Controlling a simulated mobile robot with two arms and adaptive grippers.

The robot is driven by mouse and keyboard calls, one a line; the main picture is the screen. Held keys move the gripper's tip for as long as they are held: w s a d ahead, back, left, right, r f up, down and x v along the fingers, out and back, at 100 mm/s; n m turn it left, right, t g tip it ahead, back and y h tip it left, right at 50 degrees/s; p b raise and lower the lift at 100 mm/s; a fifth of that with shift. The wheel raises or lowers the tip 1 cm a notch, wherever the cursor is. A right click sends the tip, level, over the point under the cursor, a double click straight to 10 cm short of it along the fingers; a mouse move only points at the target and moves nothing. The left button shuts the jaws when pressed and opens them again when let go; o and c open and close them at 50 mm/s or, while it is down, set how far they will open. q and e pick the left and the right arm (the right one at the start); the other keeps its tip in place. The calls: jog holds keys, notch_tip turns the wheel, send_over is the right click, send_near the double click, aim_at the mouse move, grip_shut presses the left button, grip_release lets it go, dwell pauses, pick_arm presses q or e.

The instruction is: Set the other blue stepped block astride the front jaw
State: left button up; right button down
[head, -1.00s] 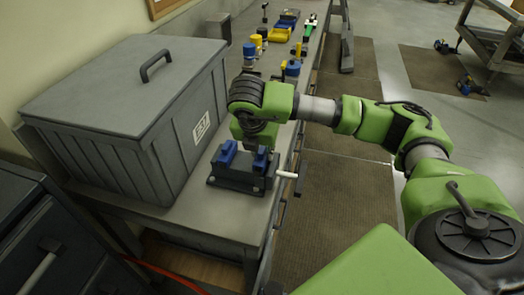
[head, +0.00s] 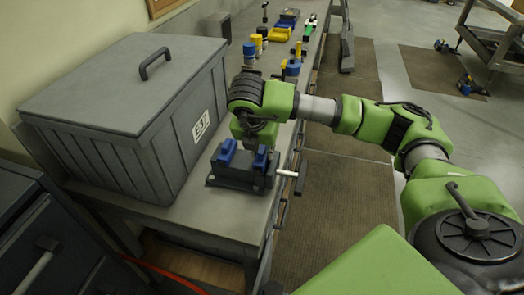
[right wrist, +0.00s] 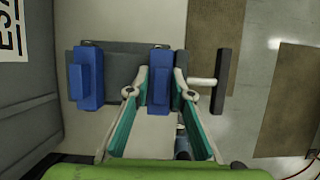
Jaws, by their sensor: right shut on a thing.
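A dark grey vise (head: 232,182) stands on the bench, with a white-and-black handle on its right side. One blue stepped block (head: 224,153) sits on its left jaw; it also shows in the right wrist view (right wrist: 87,80). The other blue stepped block (head: 261,159) is at the right jaw, nearest the handle. In the right wrist view my right gripper (right wrist: 161,78) has its fingers on both sides of this block (right wrist: 160,92) and is shut on it. I cannot tell whether the block rests fully on the jaw. My left gripper is out of view.
A large grey lidded bin (head: 130,110) stands close on the left of the vise. Bottles, a yellow tray (head: 280,33) and tools lie farther along the bench. The bench's right edge is close to the vise, with open floor beyond.

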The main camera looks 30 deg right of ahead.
jog(key=shift+f, duration=0.1)
dwell(0.6)
jog(key=c, duration=1.7)
grip_release()
jog(key=v, duration=1.2)
